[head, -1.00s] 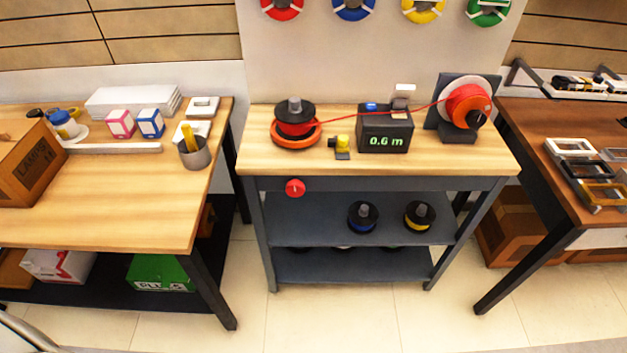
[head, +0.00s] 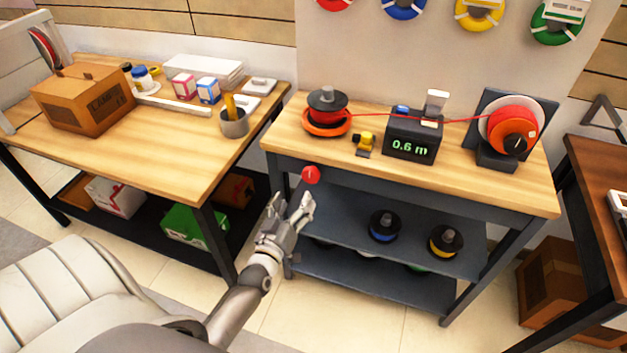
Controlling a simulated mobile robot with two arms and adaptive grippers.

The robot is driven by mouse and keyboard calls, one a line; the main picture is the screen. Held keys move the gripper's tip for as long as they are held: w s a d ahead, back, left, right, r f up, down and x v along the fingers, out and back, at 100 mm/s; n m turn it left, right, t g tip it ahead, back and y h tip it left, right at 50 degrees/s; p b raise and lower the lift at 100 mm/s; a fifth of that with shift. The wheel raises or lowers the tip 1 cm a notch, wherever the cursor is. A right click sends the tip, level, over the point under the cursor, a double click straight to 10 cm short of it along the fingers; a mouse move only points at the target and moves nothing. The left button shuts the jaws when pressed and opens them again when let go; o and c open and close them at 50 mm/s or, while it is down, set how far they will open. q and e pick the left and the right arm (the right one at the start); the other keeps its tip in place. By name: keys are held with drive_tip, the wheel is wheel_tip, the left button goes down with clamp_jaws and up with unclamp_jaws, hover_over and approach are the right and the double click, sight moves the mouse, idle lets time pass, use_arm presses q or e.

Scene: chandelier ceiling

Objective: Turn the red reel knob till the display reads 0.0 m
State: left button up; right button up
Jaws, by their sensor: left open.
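The red reel knob (head: 311,175) sits on the front edge of the middle bench, at its left end. The dark display box (head: 413,136) on the bench top reads 0.6 m in green. A red line runs from the orange-red reel (head: 327,112) at the left, past the display, to the red spool (head: 512,127) on its stand at the right. My left gripper (head: 294,207) is open and empty, below and slightly left of the knob, apart from it in the picture. My right gripper is not in view.
The left table (head: 160,160) holds a cardboard box (head: 84,97) and a grey cup (head: 233,122). A cream chair (head: 70,295) stands at the lower left. Blue and yellow spools (head: 445,241) rest on the bench's shelf.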

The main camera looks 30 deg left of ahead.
sight(309, 175)
use_arm(q)
drive_tip(key=x, duration=0.9)
drive_tip(key=shift+w+a, duration=0.1)
drive_tip(key=shift+w, duration=0.5)
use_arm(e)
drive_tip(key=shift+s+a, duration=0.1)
use_arm(q)
drive_tip(key=c, duration=1)
drive_tip(key=shift+c, duration=0.2)
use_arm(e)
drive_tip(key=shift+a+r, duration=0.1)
use_arm(q)
drive_tip(key=shift+m, duration=0.3)
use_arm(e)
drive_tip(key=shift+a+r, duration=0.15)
